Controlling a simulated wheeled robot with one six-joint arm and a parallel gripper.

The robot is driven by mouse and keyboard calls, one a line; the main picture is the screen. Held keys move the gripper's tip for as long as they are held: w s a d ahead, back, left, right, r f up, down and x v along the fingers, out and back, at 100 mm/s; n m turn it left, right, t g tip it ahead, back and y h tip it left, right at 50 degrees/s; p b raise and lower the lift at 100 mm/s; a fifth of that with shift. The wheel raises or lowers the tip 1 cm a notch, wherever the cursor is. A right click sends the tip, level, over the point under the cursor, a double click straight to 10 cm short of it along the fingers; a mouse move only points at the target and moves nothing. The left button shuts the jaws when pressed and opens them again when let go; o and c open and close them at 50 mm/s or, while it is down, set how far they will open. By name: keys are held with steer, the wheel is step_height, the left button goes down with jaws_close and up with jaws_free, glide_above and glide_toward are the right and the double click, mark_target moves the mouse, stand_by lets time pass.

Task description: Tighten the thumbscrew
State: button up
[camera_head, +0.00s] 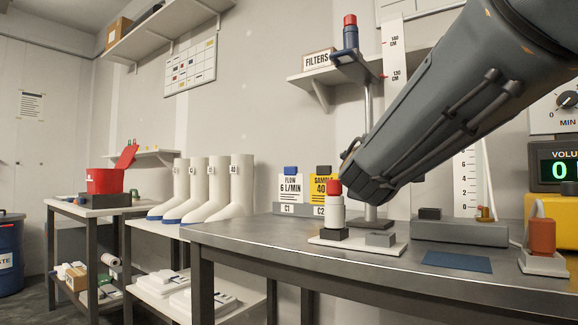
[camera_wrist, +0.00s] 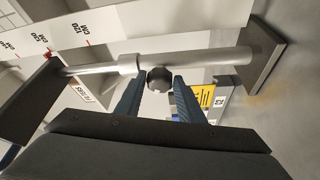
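The thumbscrew (camera_wrist: 159,79) is a dark round knob on a collar (camera_wrist: 128,65) around a silver post (camera_wrist: 215,58) in the wrist view. My gripper (camera_wrist: 158,88) is open, with one blue-grey finger on each side of the knob. A narrow gap shows on both sides; whether the tips reach past the knob's face, I cannot tell. In the head view, the post (camera_head: 369,105) rises behind my arm and carries a shelf plate (camera_head: 356,66) with a blue, red-capped device (camera_head: 350,36) on top. There my arm hides the thumbscrew and fingertips.
A height scale (camera_head: 394,60) stands beside the post. On the bench (camera_head: 290,240) are a red-capped white bottle (camera_head: 334,212), yellow and white labelled containers (camera_head: 291,190), a grey block (camera_head: 460,231) and an orange-topped piece (camera_head: 542,238). White boots (camera_head: 237,190) stand at left.

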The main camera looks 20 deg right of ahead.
steer(key=shift+o, duration=1.3)
steer(key=shift+s+a+p, duration=0.1)
steer(key=shift+p, duration=0.2)
steer(key=p+v, duration=0.7)
steer(key=p, duration=0.2)
steer(key=shift+s+a+p, duration=0.15)
steer(key=shift+s+p, duration=0.05)
steer(key=shift+p, duration=0.15)
steer(key=shift+f, duration=0.1)
